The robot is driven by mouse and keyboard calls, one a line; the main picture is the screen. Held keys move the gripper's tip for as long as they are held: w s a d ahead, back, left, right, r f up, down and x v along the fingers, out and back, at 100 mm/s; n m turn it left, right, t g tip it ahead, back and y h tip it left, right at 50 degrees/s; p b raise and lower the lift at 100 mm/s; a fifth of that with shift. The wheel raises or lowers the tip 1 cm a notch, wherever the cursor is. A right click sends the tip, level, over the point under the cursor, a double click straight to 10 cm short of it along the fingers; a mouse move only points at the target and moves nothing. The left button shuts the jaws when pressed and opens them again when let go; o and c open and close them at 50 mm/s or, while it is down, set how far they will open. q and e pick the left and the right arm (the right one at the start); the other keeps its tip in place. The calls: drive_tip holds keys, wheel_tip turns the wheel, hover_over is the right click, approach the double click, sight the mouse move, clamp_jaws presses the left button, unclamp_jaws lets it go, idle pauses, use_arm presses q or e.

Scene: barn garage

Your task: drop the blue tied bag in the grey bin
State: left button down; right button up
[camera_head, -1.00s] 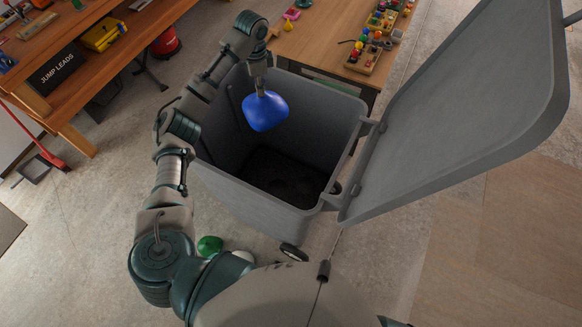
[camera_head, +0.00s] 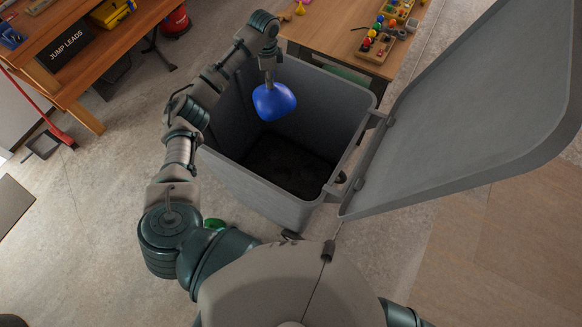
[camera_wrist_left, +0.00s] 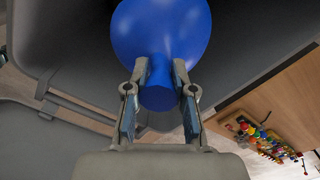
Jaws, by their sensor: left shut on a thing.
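The blue tied bag (camera_head: 273,101) hangs from my left gripper (camera_head: 268,80) over the open mouth of the grey bin (camera_head: 252,194). In the left wrist view the bag (camera_wrist_left: 165,30) fills the top middle. There my left gripper (camera_wrist_left: 158,105) is shut on its tied neck, one finger on each side. The bin's lid (camera_head: 465,110) is swung open to the right. The bin's dark floor shows below the bag and looks empty. My right gripper is not in view.
A wooden table (camera_head: 330,22) with colourful toys (camera_head: 378,38) stands behind the bin. A wooden workbench (camera_head: 130,35) is at the upper left, with a red broom and dustpan (camera_head: 42,145) by it.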

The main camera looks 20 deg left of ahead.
use_arm(q)
drive_tip(key=c, duration=0.9)
unclamp_jaws()
drive_tip(key=shift+r, duration=0.4)
wheel_tip(320, 180, up, 11)
drive_tip(key=shift+a+r, duration=0.1)
